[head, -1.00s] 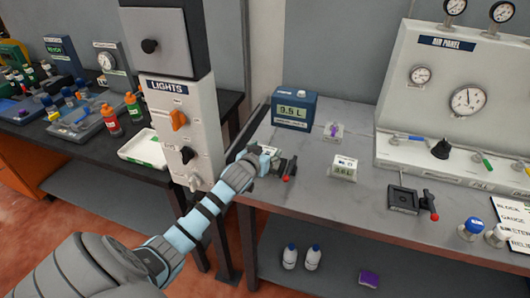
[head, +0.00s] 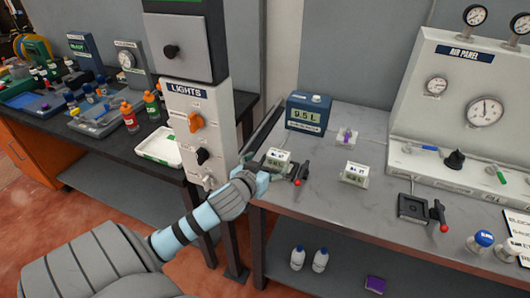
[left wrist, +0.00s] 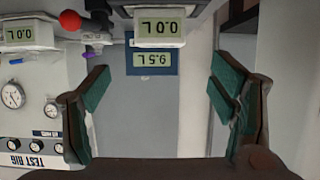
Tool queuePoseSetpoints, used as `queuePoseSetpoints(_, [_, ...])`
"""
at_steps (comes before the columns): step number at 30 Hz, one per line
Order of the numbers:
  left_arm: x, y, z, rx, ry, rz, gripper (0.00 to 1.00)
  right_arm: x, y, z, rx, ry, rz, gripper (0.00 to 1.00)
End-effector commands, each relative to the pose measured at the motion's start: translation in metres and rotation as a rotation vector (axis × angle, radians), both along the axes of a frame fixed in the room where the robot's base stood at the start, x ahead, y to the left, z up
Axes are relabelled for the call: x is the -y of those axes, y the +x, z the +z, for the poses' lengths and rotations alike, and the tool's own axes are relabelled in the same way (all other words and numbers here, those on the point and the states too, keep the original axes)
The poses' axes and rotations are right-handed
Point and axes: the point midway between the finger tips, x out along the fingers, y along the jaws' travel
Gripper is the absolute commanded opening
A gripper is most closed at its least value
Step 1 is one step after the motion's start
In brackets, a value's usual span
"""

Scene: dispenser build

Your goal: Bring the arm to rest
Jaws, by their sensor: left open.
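My left gripper (head: 263,182) is at the left front edge of the grey bench (head: 330,210). In the left wrist view its two green-padded fingers (left wrist: 158,105) are wide apart with nothing between them. Just beyond the fingertips is a small white meter (head: 278,158), sitting on a dark stand with a red-knobbed lever (head: 301,173). The meter also shows, upside down, in the left wrist view (left wrist: 160,27), apart from the fingers. My right gripper is in neither view.
A blue box reading 9.5 L (head: 308,114) stands behind the meter. A second white meter (head: 355,173) and an empty dark stand (head: 412,207) are to the right. The lights column (head: 190,130) rises close left of my gripper. Two bottles (head: 309,259) stand on the lower shelf.

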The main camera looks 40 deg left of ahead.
Motion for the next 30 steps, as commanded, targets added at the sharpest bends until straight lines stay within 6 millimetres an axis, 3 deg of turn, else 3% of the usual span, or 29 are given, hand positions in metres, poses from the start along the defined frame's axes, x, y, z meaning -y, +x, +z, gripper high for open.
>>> queuePoseSetpoints(4, [0.003, -0.008, 0.004, 0.000, -0.001, -0.001, 0.78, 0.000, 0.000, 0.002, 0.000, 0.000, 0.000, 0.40])
queuePoseSetpoints(20, [0.005, -0.011, -0.001, -0.013, -0.001, 0.000, 0.78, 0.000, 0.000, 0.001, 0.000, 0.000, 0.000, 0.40])
queuePoseSetpoints(23, [0.018, -0.031, -0.025, -0.101, 0.002, -0.008, 0.78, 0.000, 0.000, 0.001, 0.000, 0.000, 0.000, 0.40])
queuePoseSetpoints(26, [0.041, -0.069, -0.062, -0.261, 0.008, -0.036, 0.78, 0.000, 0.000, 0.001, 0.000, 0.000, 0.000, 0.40])
queuePoseSetpoints(30, [0.079, -0.135, -0.106, -0.505, 0.009, -0.113, 0.78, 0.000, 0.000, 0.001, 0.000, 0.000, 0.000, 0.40])
